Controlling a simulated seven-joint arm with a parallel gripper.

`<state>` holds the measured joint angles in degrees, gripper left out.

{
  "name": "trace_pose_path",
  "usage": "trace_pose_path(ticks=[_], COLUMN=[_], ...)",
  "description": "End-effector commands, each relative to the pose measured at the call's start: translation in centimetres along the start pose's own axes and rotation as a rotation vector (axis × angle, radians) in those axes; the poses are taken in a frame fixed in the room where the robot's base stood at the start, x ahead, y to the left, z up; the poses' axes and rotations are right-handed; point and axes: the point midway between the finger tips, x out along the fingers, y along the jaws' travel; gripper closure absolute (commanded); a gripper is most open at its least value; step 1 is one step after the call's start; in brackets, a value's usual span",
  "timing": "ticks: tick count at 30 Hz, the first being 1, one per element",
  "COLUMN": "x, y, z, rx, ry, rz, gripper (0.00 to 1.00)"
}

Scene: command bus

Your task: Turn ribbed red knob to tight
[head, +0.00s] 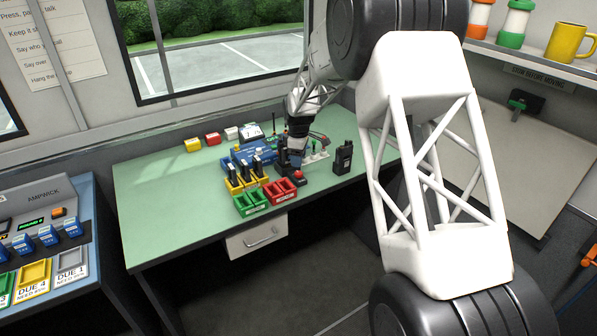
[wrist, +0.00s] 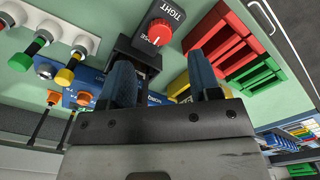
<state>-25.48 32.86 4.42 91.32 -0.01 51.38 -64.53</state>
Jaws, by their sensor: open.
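The red knob (wrist: 159,32) sits on a black block labelled TIGHT (wrist: 172,12) in the wrist view. A small white mark shows on the knob's face. In the head view the red knob (head: 298,175) is near the front edge of the green table, just right of the red tray. My gripper (wrist: 164,75) is open, with its two blue-grey fingers apart and nothing seen between the tips. The knob lies beyond the fingertips, apart from them. In the head view my gripper (head: 296,155) is low over the table behind the knob, partly hard to make out.
A red tray (head: 281,190) and a green tray (head: 250,202) stand left of the knob, with yellow holders (head: 238,187) of black radios behind. A black radio (head: 342,158) stands to the right. A blue box (head: 250,152) is behind. The table's left part is clear.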

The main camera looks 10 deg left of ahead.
Motion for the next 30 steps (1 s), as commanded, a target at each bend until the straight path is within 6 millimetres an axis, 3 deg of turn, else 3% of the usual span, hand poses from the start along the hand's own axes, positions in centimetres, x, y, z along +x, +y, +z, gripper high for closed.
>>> trace_pose_path(ticks=[15, 28, 30], x=[5.7, 6.4, 6.4], y=[0.0, 0.0, 0.0], z=[0.0, 0.0, 0.0], rx=[0.0, 0.0, 0.0], ry=[-0.001, 0.0, 0.0], rz=[-0.002, 0.0, 0.0], gripper=[0.43, 0.43, 0.51])
